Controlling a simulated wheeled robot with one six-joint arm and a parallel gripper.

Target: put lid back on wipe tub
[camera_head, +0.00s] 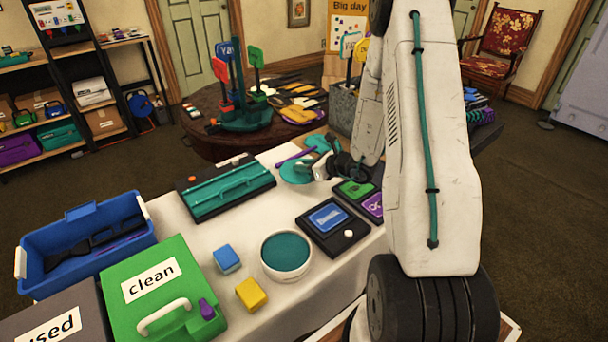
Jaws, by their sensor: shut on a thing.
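The wipe tub (262,262) is a round white tub standing upright on the white-covered table, with a flat teal surface inside its rim. A teal disc that looks like the lid (293,175) is at the far side of the table, beyond the tub. My gripper (318,170) is at this disc and appears shut on its edge. The fingertips are small and partly hidden, so the exact grip is unclear. I cannot tell whether the disc touches the table.
Blue (226,260) and yellow (251,294) blocks lie near the tub. A dark pad with a blue panel (328,218) is right of it. A green "clean" box (150,280), blue bin (85,240) and teal-topped case (226,188) stand left. My arm hides the table's right side.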

